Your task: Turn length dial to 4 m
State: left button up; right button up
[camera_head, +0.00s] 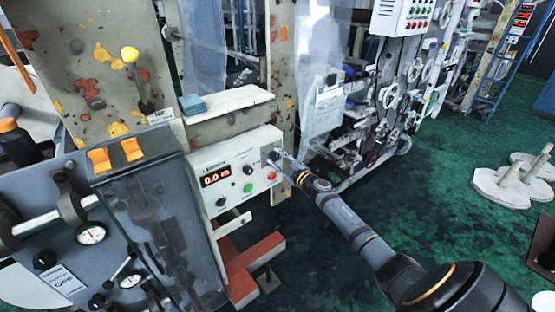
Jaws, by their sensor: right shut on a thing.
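A white control box (236,172) on the machine carries a red lit display (216,176) that reads 0.0 m. Its front also has a green button, a red button and several dark knobs. My right arm comes in from the lower right, and my right gripper (277,157) is at the upper right of the box front. It is shut on the length dial there, which the fingers mostly hide. The dial's pointer and scale are too small to read. My left gripper is not in view.
A grey console (150,215) with gauges and orange switches (115,154) stands at left. A yellow-knobbed lever (130,55) rises behind it. A pale shelf (226,102) holds a blue-grey block above the box. Green floor (440,190) is open at right, with round pale stands (505,185).

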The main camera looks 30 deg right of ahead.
jog(key=n+b, duration=0.1)
jog(key=n, duration=0.5)
jog(key=shift+f+n, duration=0.15)
jog(key=shift+n, duration=0.15)
jog(key=n+b, duration=0.1)
jog(key=n, duration=0.5)
jog(key=shift+f+b, duration=0.15)
jog(key=shift+b, duration=0.15)
jog(key=n+b, duration=0.2)
jog(key=n, duration=0.4)
jog(key=shift+f+n, duration=0.1)
jog(key=shift+n, duration=0.2)
jog(key=n+b, duration=0.1)
jog(key=n, duration=0.2)
jog(key=shift+d, duration=0.1)
jog(key=shift+n+b, duration=0.35)
jog(key=shift+n, duration=1.45)
jog(key=o, duration=1.1)
jog(key=shift+o, duration=0.2)
